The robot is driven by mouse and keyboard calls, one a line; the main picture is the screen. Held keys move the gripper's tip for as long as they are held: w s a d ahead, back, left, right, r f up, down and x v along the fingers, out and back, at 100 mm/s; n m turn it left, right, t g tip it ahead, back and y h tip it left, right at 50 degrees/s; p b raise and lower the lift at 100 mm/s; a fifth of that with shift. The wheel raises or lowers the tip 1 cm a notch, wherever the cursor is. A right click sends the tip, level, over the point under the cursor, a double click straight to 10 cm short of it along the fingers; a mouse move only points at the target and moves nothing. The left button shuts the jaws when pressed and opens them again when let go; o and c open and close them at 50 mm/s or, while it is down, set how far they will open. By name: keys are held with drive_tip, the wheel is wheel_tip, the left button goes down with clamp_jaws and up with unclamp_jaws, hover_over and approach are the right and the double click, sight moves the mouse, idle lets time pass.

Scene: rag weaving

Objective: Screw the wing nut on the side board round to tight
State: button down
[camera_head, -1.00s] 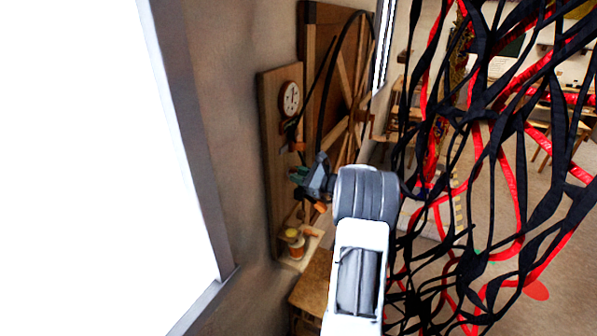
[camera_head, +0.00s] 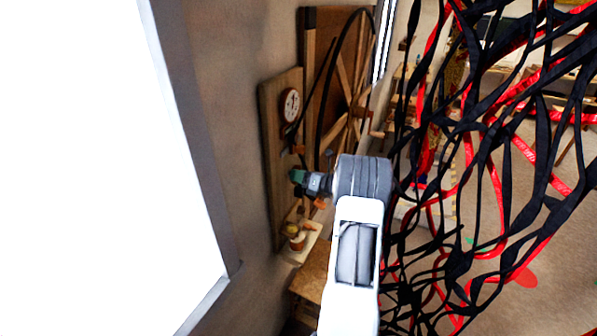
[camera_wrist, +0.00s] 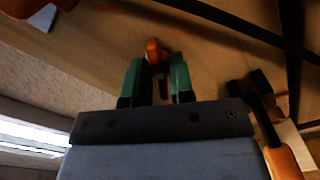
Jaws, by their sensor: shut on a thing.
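The side board (camera_head: 272,150) is an upright wooden panel on the wall, left of the middle in the head view. It also fills the upper part of the wrist view (camera_wrist: 95,45). My gripper (camera_head: 296,176) reaches it from the right, with its green fingers at the board's face. In the wrist view, the fingers (camera_wrist: 157,66) are shut around a small orange-copper piece, which I take for the wing nut (camera_wrist: 153,47). Its top sticks out beyond the fingertips. Its wings and thread are mostly hidden, and I cannot tell how far it is screwed in. The head view hides it behind the gripper.
A round clock (camera_head: 290,105) sits on the board above my gripper. A small shelf (camera_head: 303,246) with a jar (camera_head: 296,237) is below. Black and red woven strips (camera_head: 490,170) hang close on the right. A bright window is at left. An orange-handled tool (camera_wrist: 283,160) shows at lower right.

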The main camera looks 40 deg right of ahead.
drive_tip(key=m, duration=1.1)
drive_tip(key=shift+m, duration=0.4)
idle(0.4)
drive_tip(key=c, duration=1)
unclamp_jaws()
drive_tip(key=b+v, duration=0.3)
drive_tip(key=v, duration=1)
drive_tip(key=shift+s+d, duration=0.25)
drive_tip(key=shift+s, duration=0.05)
